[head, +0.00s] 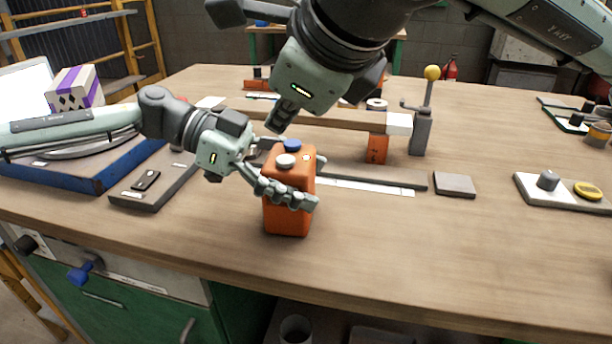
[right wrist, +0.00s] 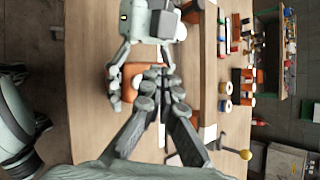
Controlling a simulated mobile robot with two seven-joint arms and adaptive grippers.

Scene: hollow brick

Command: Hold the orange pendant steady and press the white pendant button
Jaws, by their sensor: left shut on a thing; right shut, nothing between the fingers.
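The orange pendant (head: 287,215) stands upright near the table's front edge. On its top are a white button (head: 286,160), a blue button (head: 292,145) and a small pale one (head: 307,157). My left gripper (head: 310,182) is shut around the pendant, one finger across its front and the other behind. My right gripper (head: 277,122) is shut and empty, pointing down just above and behind the pendant's top, apart from the white button in the head view. In the right wrist view my right fingertips (right wrist: 157,76) cover part of the pendant (right wrist: 132,72).
A long wooden beam (head: 330,118) on orange supports lies behind the pendant. A lever with a yellow knob (head: 432,73) stands at its right end. A grey slab (head: 454,185) and a white panel (head: 560,192) lie to the right. The front right tabletop is clear.

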